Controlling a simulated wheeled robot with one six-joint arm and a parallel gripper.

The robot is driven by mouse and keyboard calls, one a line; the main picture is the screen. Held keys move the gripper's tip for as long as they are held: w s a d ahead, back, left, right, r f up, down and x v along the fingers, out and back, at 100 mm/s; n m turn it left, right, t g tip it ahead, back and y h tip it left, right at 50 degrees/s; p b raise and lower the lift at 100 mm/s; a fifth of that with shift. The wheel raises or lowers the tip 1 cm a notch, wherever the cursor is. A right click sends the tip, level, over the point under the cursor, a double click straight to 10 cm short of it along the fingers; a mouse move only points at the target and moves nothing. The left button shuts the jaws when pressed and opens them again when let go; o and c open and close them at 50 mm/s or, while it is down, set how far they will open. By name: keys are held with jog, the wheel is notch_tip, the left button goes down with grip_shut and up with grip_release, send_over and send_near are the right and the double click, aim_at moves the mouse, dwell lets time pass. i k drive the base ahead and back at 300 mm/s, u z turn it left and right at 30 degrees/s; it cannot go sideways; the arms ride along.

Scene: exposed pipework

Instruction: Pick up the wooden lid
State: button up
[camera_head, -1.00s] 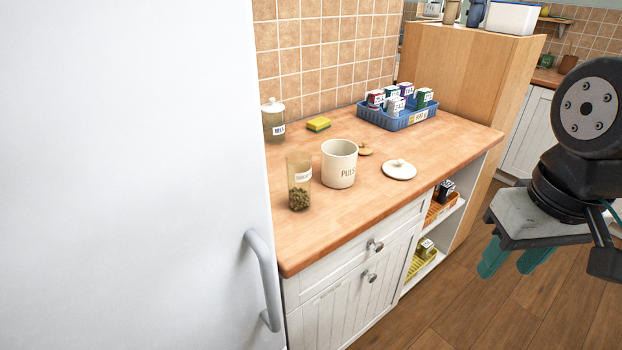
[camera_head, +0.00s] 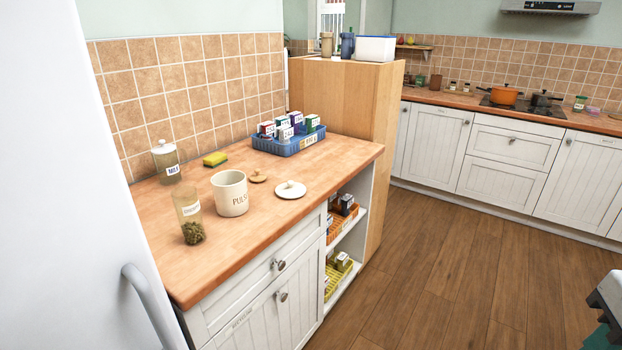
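The wooden lid (camera_head: 258,176) is a small round disc with a knob. It lies on the wooden counter (camera_head: 290,219), behind and right of the cream pot (camera_head: 230,193) and left of the white lid (camera_head: 290,190). It appears apart from both. My gripper (camera_head: 612,336) is only partly in view at the lower right edge, with a bit of a teal finger showing. It is far from the lid, over the floor side. Most of it is cut off by the frame, so its opening is hidden.
A glass jar with green contents (camera_head: 190,218), a lidded jar (camera_head: 166,162), a yellow sponge (camera_head: 215,159) and a blue tray of small boxes (camera_head: 290,146) stand on the counter. A white fridge (camera_head: 60,200) is at left. The wooden floor (camera_head: 450,270) is clear.

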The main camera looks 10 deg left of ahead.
aim_at(258, 178)
jog(key=z, duration=0.35)
jog(key=i, duration=1.9)
jog(key=u, duration=1.25)
jog(key=i, duration=0.85)
jog(key=u, duration=0.95)
